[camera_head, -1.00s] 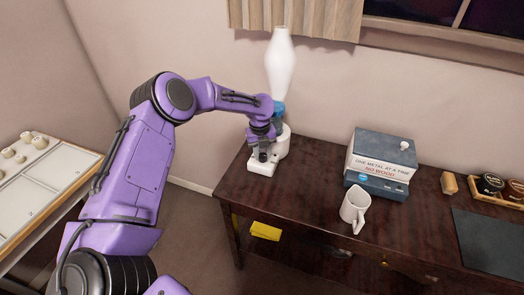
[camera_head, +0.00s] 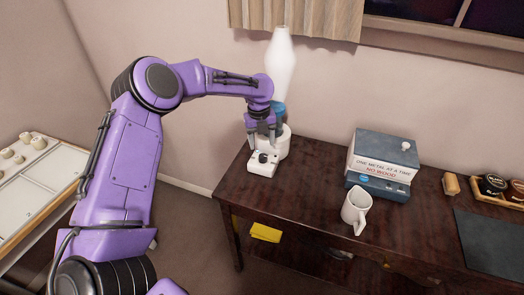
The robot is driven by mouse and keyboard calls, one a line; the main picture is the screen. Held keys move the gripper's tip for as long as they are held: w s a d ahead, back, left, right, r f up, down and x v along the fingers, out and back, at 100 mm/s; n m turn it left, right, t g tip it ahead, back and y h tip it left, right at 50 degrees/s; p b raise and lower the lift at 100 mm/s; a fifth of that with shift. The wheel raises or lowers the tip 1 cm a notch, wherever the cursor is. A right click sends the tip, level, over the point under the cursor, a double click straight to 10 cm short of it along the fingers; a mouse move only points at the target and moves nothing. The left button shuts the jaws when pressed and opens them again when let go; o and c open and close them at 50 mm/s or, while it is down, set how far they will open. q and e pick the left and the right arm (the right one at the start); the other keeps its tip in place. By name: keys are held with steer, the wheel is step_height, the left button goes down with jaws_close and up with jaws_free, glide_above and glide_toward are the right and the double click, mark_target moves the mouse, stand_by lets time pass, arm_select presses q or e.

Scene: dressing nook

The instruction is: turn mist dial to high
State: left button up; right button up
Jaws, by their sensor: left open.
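The white mist humidifier (camera_head: 281,65) stands at the back left of the dark wooden desk (camera_head: 310,190), with a tall white top and a low white base. A dark round dial (camera_head: 263,157) sits on the front part of the base. My left gripper (camera_head: 262,147) points down just above and behind the dial, its fingers open. I cannot tell whether a fingertip touches the dial. The arm and wrist hide part of the humidifier's middle. The dial's markings are too small to read. My right gripper is not in view.
A wooden tray with jars (camera_head: 494,184) and a dark mat (camera_head: 490,240) lie farther right. A yellow item (camera_head: 266,232) is under the desk. The desk between humidifier and pitcher is clear.

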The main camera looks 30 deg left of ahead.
mark_target(261, 156)
arm_select(q)
step_height(261, 156, up, 4)
steer(key=shift+s+r, duration=0.1)
stand_by(0.4)
